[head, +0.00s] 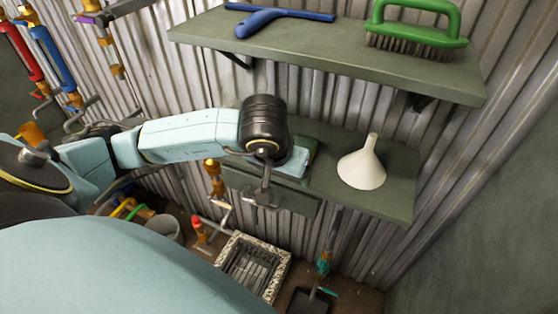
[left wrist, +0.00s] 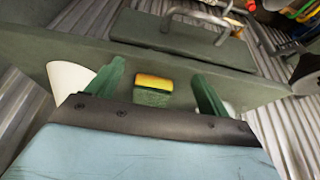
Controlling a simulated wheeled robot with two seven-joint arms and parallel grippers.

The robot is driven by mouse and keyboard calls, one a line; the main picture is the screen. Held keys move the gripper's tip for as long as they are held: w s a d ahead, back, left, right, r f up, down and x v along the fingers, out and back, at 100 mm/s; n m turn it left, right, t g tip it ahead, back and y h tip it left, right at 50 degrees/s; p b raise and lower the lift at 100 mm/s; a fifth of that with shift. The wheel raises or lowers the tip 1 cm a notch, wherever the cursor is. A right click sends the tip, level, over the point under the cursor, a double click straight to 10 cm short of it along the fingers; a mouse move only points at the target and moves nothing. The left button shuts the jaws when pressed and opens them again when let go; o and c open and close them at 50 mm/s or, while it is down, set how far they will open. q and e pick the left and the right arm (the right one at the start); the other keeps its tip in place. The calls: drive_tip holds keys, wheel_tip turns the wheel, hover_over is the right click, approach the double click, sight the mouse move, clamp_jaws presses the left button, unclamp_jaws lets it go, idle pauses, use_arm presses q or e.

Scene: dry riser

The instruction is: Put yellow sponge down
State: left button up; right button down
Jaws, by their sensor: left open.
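The yellow sponge (left wrist: 153,82), with a green layer, shows in the left wrist view. It appears to lie on the lower grey-green shelf (left wrist: 60,45). My left gripper (left wrist: 158,72) is open, with one green finger on each side of the sponge and visible gaps between. In the head view my left gripper (head: 307,154) is low over the lower shelf (head: 398,190), mostly behind its own wrist. The sponge cannot be made out there. My right gripper is in neither view.
A white funnel (head: 362,165) stands on the lower shelf, right of my left gripper. The upper shelf (head: 300,55) above holds a blue squeegee (head: 270,18) and a green brush (head: 418,28). A grated drain (head: 252,265) and a grey bucket (head: 165,230) are below.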

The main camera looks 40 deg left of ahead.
use_arm(q)
drive_tip(key=shift+s+d, duration=0.25)
drive_tip(key=shift+s, duration=0.75)
